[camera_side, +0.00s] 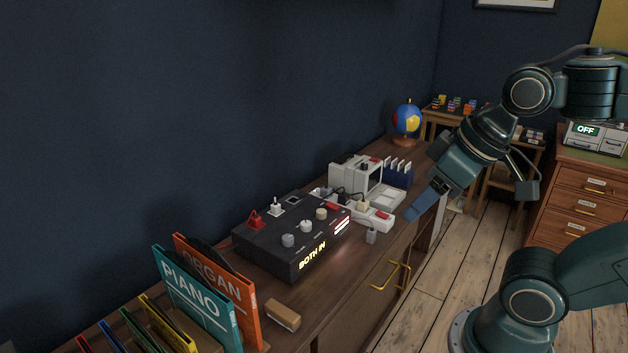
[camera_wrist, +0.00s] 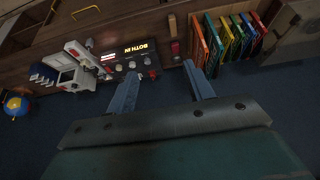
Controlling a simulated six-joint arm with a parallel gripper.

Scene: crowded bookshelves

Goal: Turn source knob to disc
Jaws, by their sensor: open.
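A black control box (camera_side: 291,265) stands on the wooden shelf top with a lit "BOTH IN" display on its front. Its top carries a grey knob (camera_side: 288,240), a white knob (camera_side: 306,226) and a beige knob (camera_side: 321,213); which is the source knob I cannot read. The box also shows in the wrist view (camera_wrist: 122,62), ahead and left of my fingers. My gripper (camera_side: 420,203) is right of the box in the side view, in the air and apart from the knobs. Its two fingers are spread with nothing between them in the wrist view (camera_wrist: 162,82).
A red lever (camera_side: 256,220) and white lever (camera_side: 277,207) stand up from the box. Behind it are a white power strip (camera_side: 375,217), white device (camera_side: 350,177) and globe (camera_side: 407,118). Teal (camera_side: 196,295) and orange (camera_side: 218,285) record sleeves and a wooden brush (camera_side: 283,315) are nearer.

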